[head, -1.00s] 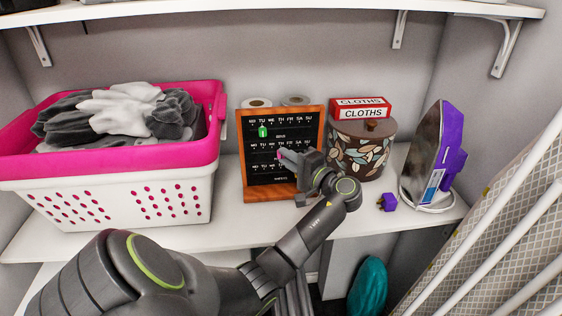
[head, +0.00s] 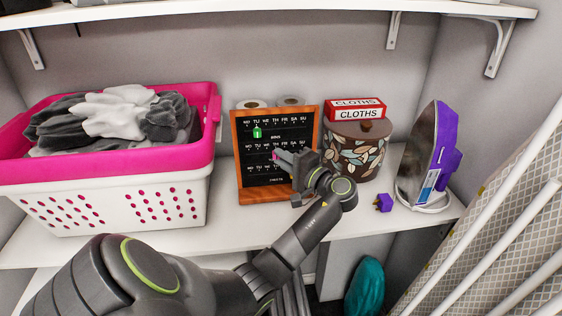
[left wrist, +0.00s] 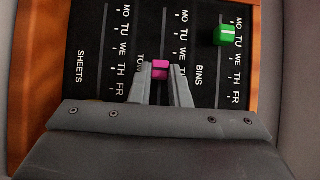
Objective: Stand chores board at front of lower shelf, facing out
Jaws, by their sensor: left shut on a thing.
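The chores board (head: 262,133) is a black panel with a wooden frame, standing upright on the lower shelf (head: 222,222) with its lettered face outward. It has rows of weekday letters, with a green peg (head: 257,132) in the top row, marked BINS. My left gripper (head: 280,157) is in front of the board, shut on a small pink peg (left wrist: 160,69) at the middle row. In the left wrist view the board (left wrist: 100,40) fills the background, with the green peg (left wrist: 228,35) at right. My right gripper is not in view.
A pink and white laundry basket (head: 110,205) with grey and white cloths stands left of the board. A patterned round box (head: 352,155) with a red CLOTHS box (head: 357,108) on top stands to its right. An iron (head: 428,155) and a purple plug (head: 383,202) are farther right. Paper rolls (head: 290,100) show behind the board.

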